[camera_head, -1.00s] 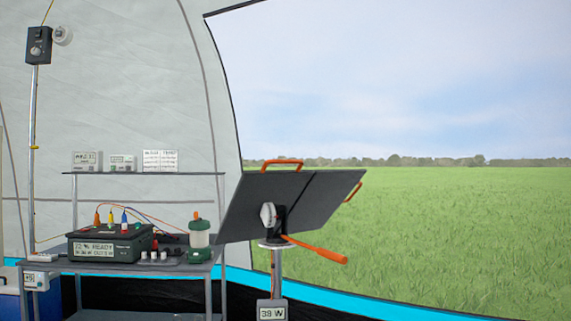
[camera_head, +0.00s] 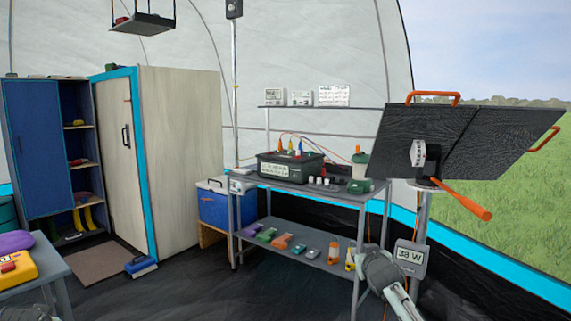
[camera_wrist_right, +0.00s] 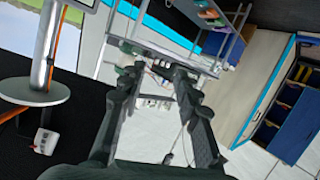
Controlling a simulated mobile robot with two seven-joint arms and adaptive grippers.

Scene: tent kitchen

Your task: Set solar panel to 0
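The solar panel (camera_head: 380,150) is a pair of dark hinged boards with orange handles, tilted on a metal post at the right. A white-faced dial (camera_head: 418,153) sits on its back, and an orange lever (camera_head: 463,200) slopes down to the right. The display (camera_head: 411,257) on the post reads 38 W. My right gripper (camera_head: 370,259) is low, left of the post and in front of the lower shelf, apart from the lever. In the right wrist view my right gripper (camera_wrist_right: 157,78) has its fingers apart with nothing between them. My left gripper does not show.
A metal shelf table (camera_head: 345,197) with a dark power box (camera_head: 290,165) stands left of the panel. A blue cooler (camera_head: 213,205) and cabinets (camera_head: 180,150) are further left. A small table (camera_head: 50,270) is at lower left. The middle floor is clear.

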